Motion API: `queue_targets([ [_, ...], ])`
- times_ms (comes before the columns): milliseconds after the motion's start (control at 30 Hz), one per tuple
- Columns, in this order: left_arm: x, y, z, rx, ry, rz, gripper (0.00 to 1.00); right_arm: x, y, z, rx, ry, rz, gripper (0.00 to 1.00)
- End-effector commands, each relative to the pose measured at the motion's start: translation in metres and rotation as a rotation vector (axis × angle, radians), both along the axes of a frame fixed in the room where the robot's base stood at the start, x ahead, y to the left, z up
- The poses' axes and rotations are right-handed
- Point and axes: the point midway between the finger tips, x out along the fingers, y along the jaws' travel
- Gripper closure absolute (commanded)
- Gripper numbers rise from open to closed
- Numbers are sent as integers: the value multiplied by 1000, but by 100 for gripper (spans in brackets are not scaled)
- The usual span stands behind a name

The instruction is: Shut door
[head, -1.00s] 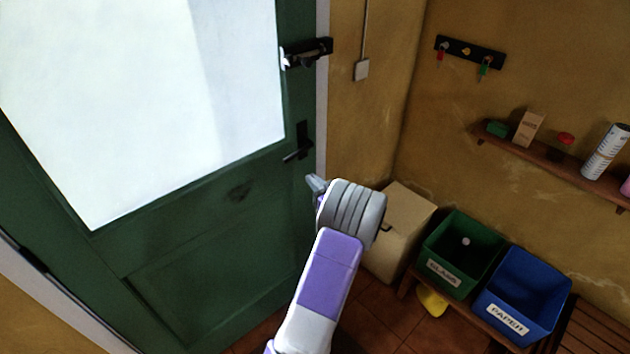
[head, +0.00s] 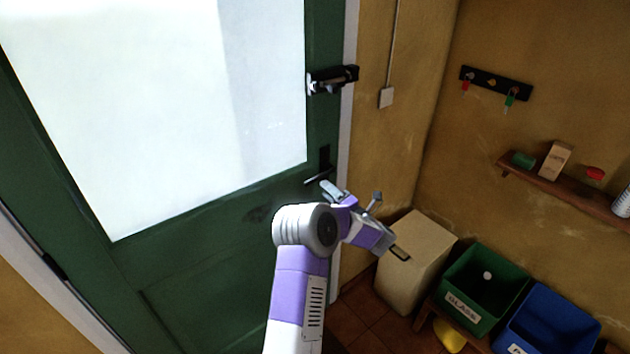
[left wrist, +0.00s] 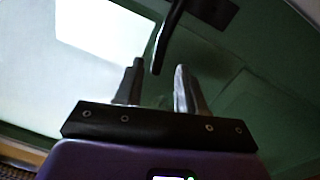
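The green door (head: 225,235) with a large bright glass pane fills the left of the head view. Its right edge lies close along the pale frame (head: 349,110); I cannot tell whether it is fully shut. A black lever handle (head: 318,178) sits near that edge, and it shows in the left wrist view (left wrist: 168,38). My left gripper (head: 352,195) is just below and right of the handle, fingers apart. In the left wrist view the open fingers (left wrist: 158,80) point at the door, with the handle's tip just beyond the gap between them. My right gripper is out of view.
A black latch (head: 332,79) is above the handle. A beige cabinet (head: 415,258), a green glass bin (head: 482,285) and a blue bin (head: 548,322) stand at the right. A wooden shelf (head: 565,187) and key rack (head: 496,83) are on the wall.

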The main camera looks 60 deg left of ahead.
Motion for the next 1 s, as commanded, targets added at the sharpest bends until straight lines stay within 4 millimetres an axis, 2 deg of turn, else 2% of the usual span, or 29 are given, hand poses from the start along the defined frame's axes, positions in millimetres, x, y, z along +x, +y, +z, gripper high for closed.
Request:
queue_targets([
  [433, -5, 62, 4, -1, 0, 1, 60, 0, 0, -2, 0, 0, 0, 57],
  [600, -6, 71, 5, -1, 0, -1, 60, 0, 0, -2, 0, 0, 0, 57],
  [833, -6, 72, 5, -1, 2, -1, 60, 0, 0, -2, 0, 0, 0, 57],
  [1000, -6, 72, 5, -2, 2, -1, 85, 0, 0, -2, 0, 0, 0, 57],
])
